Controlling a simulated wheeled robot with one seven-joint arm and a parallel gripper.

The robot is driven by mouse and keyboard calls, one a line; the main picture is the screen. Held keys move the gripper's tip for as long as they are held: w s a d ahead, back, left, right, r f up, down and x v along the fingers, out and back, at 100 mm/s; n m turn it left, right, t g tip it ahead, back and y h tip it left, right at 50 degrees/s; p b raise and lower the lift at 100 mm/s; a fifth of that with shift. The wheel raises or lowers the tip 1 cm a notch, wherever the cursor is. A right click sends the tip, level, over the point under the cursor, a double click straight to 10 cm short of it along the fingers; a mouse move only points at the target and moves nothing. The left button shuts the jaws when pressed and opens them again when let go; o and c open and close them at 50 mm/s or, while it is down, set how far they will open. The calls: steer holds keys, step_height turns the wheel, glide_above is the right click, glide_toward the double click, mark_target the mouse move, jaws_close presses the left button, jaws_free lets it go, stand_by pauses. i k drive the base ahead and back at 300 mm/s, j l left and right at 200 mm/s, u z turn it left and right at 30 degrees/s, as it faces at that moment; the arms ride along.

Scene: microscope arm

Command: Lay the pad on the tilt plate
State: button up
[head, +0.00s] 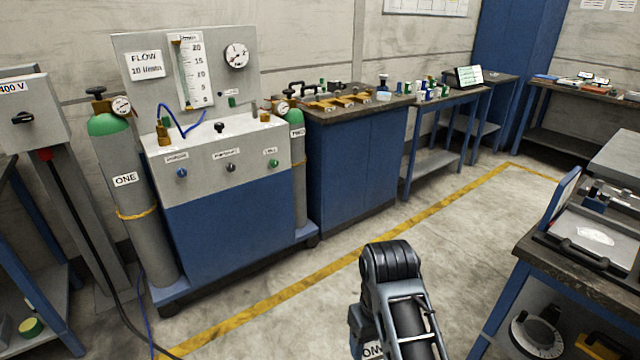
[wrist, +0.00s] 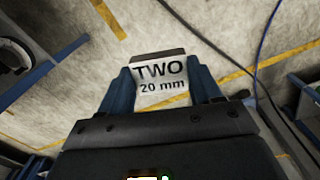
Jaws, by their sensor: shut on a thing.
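In the wrist view, my gripper (wrist: 162,78) is shut on a pale pad (wrist: 160,94) marked "TWO 20 mm". The pad sits between the two blue fingers, with a dark edge along its far end. Bare floor shows beyond it. I cannot pick out the tilt plate for certain in either view. A flat device with a pale top (head: 595,237) stands on the bench at the right.
A blue gas cabinet (head: 240,235) with grey cylinders stands at the left. A dark-topped blue bench (head: 355,165) and tables with small items line the back wall. The near right bench (head: 570,268) has a dark top. Open floor (head: 460,215) lies between, crossed by yellow lines.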

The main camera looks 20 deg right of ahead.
mark_target(599, 229)
steer(key=i+j+z, duration=0.25)
steer(key=z, duration=0.15)
steer(key=i+j+z, duration=0.6)
steer(key=z, duration=0.25)
steer(key=i+j+z, duration=0.1)
steer(key=j+z, duration=0.3)
steer(key=j, duration=0.2)
